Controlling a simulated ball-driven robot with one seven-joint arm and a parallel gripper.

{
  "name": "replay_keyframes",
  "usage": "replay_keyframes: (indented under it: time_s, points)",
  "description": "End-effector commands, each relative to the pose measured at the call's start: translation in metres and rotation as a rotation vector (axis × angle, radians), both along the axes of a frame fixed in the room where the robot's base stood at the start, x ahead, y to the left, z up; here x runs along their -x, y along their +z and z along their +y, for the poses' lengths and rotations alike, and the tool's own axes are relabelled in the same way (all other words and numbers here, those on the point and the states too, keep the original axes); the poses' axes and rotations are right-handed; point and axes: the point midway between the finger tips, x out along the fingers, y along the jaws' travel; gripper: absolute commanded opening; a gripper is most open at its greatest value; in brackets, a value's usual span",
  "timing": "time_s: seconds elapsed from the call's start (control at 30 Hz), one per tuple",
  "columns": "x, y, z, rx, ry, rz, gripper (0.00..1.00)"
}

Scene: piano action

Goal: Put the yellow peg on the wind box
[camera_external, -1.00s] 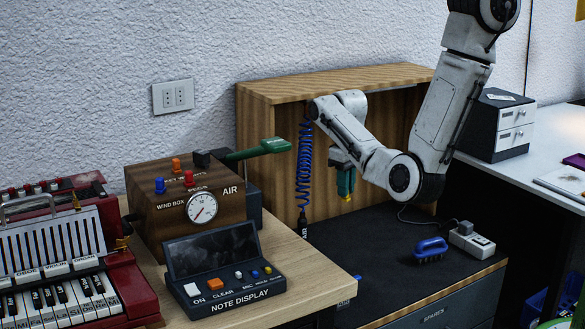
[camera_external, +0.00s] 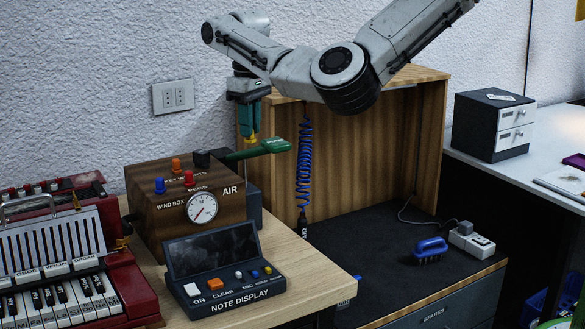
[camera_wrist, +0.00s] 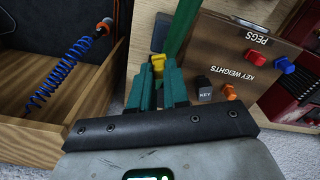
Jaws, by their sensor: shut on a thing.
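The wind box (camera_external: 165,222) is a dark wooden box on the bench at the left, with a round gauge on its front. A blue peg (camera_external: 159,185) and a red peg (camera_external: 188,179) stand on its top; they also show in the wrist view (camera_wrist: 283,66). My gripper (camera_external: 249,134) points down behind and to the right of the box, above the green lever. Its teal fingers are shut on the yellow peg (camera_wrist: 158,63), whose end sticks out below the fingertips in the outside view (camera_external: 250,142). The rest of the peg is hidden between the fingers.
The green lever (camera_external: 268,147) sticks out right of the box, close below my gripper. An orange weight (camera_external: 176,165) and a dark weight (camera_external: 201,158) stand at the box's back edge. A blue coiled hose (camera_external: 304,165) hangs in the wooden cabinet. The note display (camera_external: 212,262) stands in front.

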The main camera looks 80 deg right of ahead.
Motion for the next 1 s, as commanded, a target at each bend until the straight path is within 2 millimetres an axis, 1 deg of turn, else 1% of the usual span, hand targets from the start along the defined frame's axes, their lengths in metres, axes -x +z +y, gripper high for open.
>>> replay_keyframes:
  time_s: [0.03,0.1,0.33,0.37,0.4,0.63,0.77,0.9,1.0]
  points:
    - [-0.004,0.009,0.009,-0.001,0.010,0.001,0.00]
    - [-0.007,0.014,0.021,0.000,0.022,0.001,0.00]
    - [-0.011,0.026,0.051,0.000,0.064,0.001,0.00]
    - [-0.010,0.025,0.051,0.000,0.067,0.002,0.00]
    - [-0.007,0.021,0.045,0.001,0.069,0.003,0.00]
    - [0.007,0.011,0.024,0.000,0.109,0.002,0.00]
    - [0.018,0.003,0.008,0.002,0.138,0.004,0.00]
    - [0.034,-0.008,-0.011,0.003,0.180,0.003,0.00]
    - [0.051,-0.025,-0.021,0.006,0.229,0.005,0.00]
